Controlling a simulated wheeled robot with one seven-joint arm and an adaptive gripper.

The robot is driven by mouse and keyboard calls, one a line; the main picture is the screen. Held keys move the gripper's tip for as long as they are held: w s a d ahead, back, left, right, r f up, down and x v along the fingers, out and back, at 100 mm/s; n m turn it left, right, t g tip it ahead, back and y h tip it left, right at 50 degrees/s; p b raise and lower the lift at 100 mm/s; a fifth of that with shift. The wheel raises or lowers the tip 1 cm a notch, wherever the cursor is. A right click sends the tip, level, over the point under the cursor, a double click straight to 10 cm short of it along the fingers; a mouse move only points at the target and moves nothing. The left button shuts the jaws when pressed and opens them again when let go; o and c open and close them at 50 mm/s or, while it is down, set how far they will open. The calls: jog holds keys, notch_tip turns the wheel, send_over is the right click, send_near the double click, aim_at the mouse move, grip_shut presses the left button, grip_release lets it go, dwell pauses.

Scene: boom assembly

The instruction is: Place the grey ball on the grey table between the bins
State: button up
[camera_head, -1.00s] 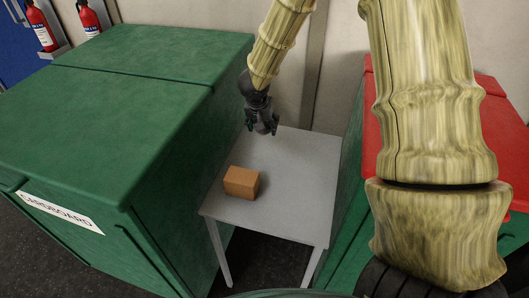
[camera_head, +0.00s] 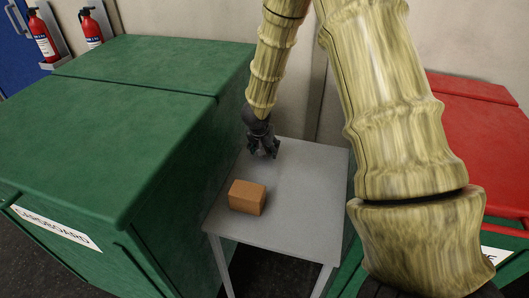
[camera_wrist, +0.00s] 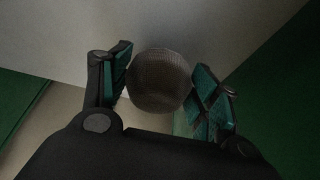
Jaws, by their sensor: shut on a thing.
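The grey ball (camera_wrist: 160,82) is between the fingers of my gripper (camera_wrist: 163,85) in the wrist view, and the fingers are shut on it. In the head view my gripper (camera_head: 264,150) hangs over the back left part of the grey table (camera_head: 310,195), near the green bin's side. The ball is hard to make out in the head view. I cannot tell whether it touches the tabletop. The table stands between the large green bin (camera_head: 110,120) on the left and the red-lidded bin (camera_head: 480,130) on the right.
The table's right side is clear. A wall stands behind the table. Fire extinguishers (camera_head: 43,40) hang at the far left. My arm hides part of the right bin.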

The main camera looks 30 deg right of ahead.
jog(key=shift+w+f, duration=0.2)
jog(key=shift+f, duration=0.4)
jog(key=shift+r, duration=0.1)
jog(key=shift+s, duration=0.15)
jog(key=o, duration=1)
jog(key=shift+f, duration=0.2)
jog(key=shift+r, duration=0.55)
jog(key=p+v, duration=0.2)
jog(key=v, duration=0.9)
jog(key=shift+a, duration=0.15)
